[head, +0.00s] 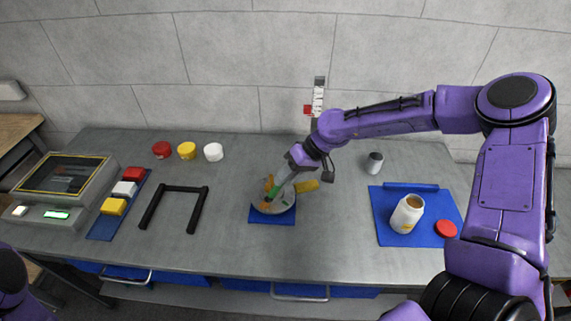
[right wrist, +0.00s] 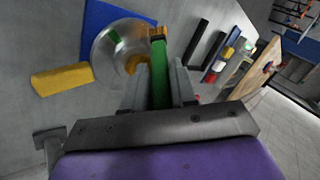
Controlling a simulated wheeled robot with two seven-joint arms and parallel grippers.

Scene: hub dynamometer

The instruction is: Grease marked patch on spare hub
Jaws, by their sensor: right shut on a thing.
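The spare hub, a silver disc (head: 285,206), lies on a small blue mat (head: 272,219) at the middle of the bench; it also shows in the right wrist view (right wrist: 108,60). An orange mark (right wrist: 135,62) shows on the hub's side near the tool. My right gripper (head: 285,180) is shut on a green-handled tool (right wrist: 160,78), whose tip reaches over the hub; contact cannot be told. An open white jar (head: 406,216) with a tan inside leans or stands on the right blue mat (head: 400,239). Its likely lid, red (head: 446,229), lies beside it. My left gripper is out of view.
A yellow block (head: 307,186) lies just right of the hub. A black frame (head: 180,188), red, white and yellow blocks (head: 123,188) and a screen console (head: 65,180) stand left. Several small caps (head: 187,151) sit behind. A grey-lidded jar (head: 374,163) stands back right.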

